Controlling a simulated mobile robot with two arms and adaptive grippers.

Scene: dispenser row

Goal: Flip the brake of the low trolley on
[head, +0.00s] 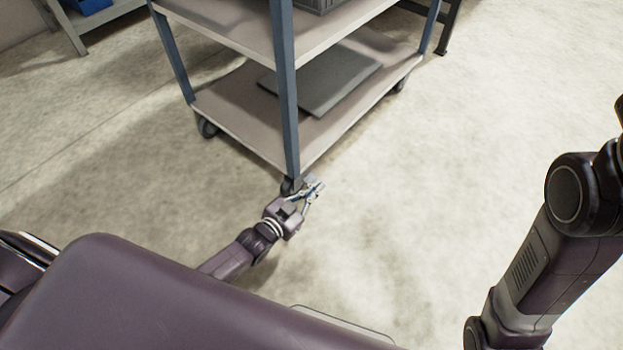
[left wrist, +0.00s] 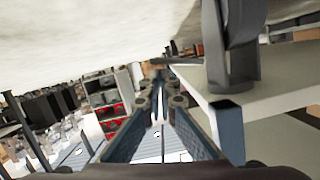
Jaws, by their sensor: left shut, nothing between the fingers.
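The low trolley (head: 350,130) has blue-grey corner posts and two pale shelves. Its near corner caster (head: 290,186) is partly hidden by my left gripper (head: 314,188), which is at floor level just right of it. The fingers are shut with nothing between them. The left wrist view is turned over, with the floor at the top. There the shut fingertips (left wrist: 158,98) are left of the dark caster (left wrist: 232,50). A thin dark piece (left wrist: 183,61) juts from beside the caster; I cannot tell whether it is the brake. The brake's position cannot be made out. My right gripper is out of view.
A grey flat panel (head: 322,78) lies on the trolley's lower shelf. Another caster (head: 208,128) stands at the left corner. A grey rack with a blue bin (head: 90,5) is at the back left. The floor right of the trolley is clear up to my right arm.

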